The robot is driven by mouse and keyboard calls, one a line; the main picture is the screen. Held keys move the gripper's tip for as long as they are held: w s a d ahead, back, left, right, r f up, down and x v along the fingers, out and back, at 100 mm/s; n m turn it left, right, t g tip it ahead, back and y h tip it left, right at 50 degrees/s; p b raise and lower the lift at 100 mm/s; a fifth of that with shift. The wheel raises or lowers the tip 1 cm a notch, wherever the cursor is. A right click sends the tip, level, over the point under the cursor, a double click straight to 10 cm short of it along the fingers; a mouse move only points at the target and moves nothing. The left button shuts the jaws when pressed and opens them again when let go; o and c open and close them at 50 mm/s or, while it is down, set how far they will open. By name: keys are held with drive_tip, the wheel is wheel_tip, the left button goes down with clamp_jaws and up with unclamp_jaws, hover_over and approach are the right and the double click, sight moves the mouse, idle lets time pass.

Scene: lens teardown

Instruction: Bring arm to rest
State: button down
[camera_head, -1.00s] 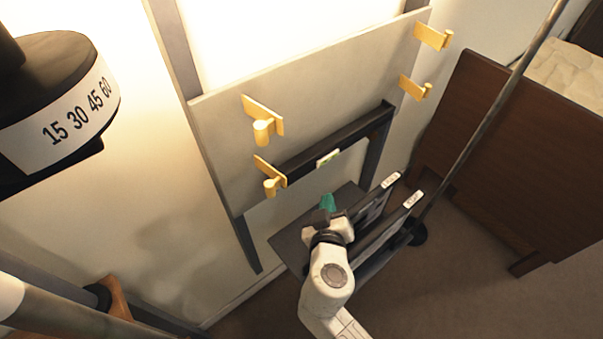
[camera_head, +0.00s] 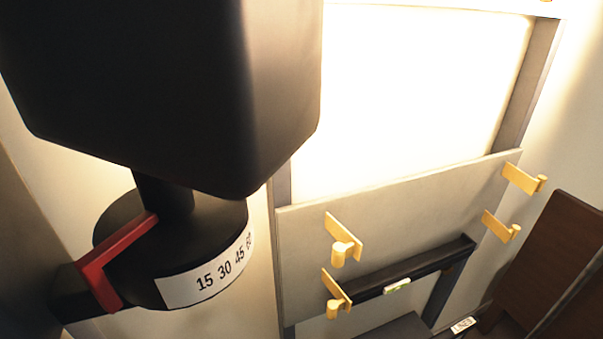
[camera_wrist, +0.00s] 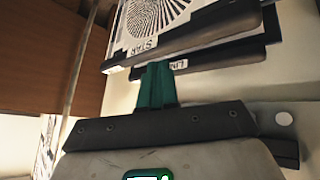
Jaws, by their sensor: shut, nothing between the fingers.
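My gripper (camera_wrist: 157,84) shows in the wrist view with its green fingers together and nothing between them. Its tips lie close to the lower edge of a chart labelled STAR (camera_wrist: 150,30); I cannot tell whether they touch. A second chart with a partly hidden label (camera_wrist: 190,66) sits behind the fingers. My gripper and arm are out of the head view now.
In the head view a large black lamp-like body (camera_head: 170,90) fills the upper left, above a dial marked 15 30 45 60 (camera_head: 215,275) with a red pointer (camera_head: 110,260). A grey panel (camera_head: 410,215) carries yellow clips (camera_head: 345,240). A brown wooden panel (camera_head: 555,250) stands at right.

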drive_tip(key=s+a+f+n+g+y+p, duration=0.1)
drive_tip(key=s+g+y, duration=0.1)
drive_tip(key=s, duration=0.5)
drive_tip(key=s+f+n+g+y+p, duration=0.1)
drive_tip(key=s+g, duration=0.2)
drive_tip(key=s, duration=0.4)
drive_tip(key=shift+s+a+f+y, duration=0.25)
drive_tip(key=shift+a+f+y, duration=0.05)
drive_tip(key=shift+a+y, duration=0.1)
